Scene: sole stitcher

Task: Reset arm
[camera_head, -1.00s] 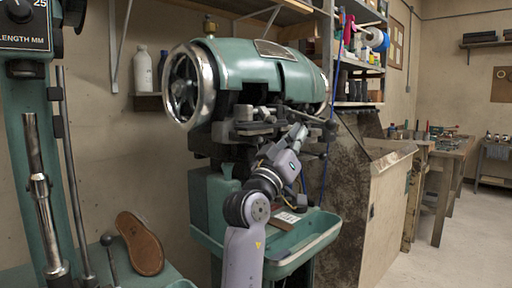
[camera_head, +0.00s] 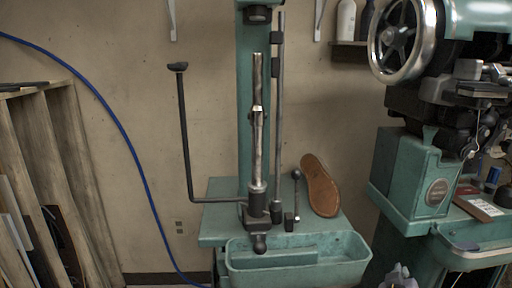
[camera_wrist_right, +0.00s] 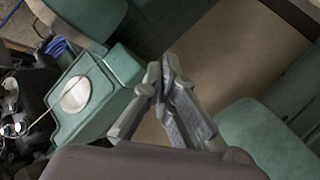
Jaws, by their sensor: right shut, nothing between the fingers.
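My right gripper (camera_wrist_right: 165,85) shows in the right wrist view with its two grey fingers together at the tips and nothing between them. In that view it is in front of a green machine body with a round pale plate (camera_wrist_right: 76,95). In the head view only a small grey piece of my right arm or gripper shows at the bottom edge, below the green machine (camera_head: 408,178) on the right; the rest is cut off. My left gripper is in neither view.
A green stand with a steel post (camera_head: 257,135) and a green trough (camera_head: 298,262) stands in the middle. A brown shoe sole (camera_head: 320,187) leans beside it. A handwheel (camera_head: 406,38) is at upper right. A wooden rack (camera_head: 70,160) and blue hose (camera_head: 130,150) are left.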

